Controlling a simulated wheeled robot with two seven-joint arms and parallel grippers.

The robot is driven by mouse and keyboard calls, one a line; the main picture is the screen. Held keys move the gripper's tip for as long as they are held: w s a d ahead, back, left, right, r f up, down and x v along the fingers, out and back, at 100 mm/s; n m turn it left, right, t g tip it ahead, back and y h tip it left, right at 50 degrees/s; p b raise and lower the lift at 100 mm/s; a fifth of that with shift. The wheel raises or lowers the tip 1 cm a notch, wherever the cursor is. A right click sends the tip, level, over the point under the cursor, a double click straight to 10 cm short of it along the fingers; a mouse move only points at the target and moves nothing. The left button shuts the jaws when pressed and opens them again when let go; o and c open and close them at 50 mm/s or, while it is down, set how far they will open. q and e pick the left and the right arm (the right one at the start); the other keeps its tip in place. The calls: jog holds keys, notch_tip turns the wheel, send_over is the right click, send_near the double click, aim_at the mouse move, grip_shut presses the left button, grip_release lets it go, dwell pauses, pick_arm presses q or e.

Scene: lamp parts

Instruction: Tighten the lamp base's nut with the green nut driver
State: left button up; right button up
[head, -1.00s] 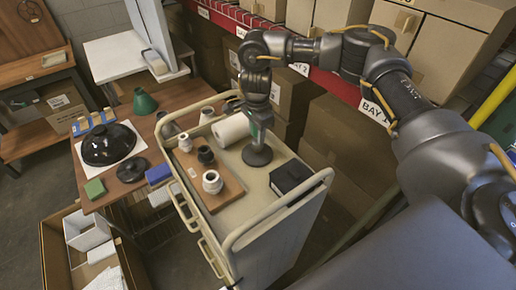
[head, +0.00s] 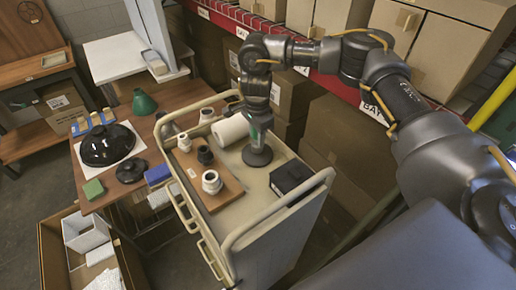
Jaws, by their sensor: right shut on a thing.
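My right gripper (head: 256,112) points down over the cart and is shut on the green nut driver (head: 252,133), of which only a small green part shows. Directly below it, a dark round lamp base (head: 257,156) stands upright on the cart's top. The driver's lower end meets or overlaps the top of the base; I cannot tell if it sits on the nut. The nut itself is hidden or too small to see. My left gripper is out of view.
The beige cart (head: 233,239) has raised rails. On it are a wooden board (head: 224,194) with several dark and white fittings, a white roll (head: 231,129) and a black box (head: 290,177). A wooden table (head: 112,195) with a black shade (head: 107,145) stands left. Boxed shelving lies behind.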

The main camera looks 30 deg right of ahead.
dwell(0.3)
jog(key=shift+r+m+p, duration=0.1)
jog(key=shift+m+p, duration=0.45)
jog(key=shift+m, duration=1.25)
jog(key=shift+m+p, duration=0.85)
jog(key=shift+m, duration=0.85)
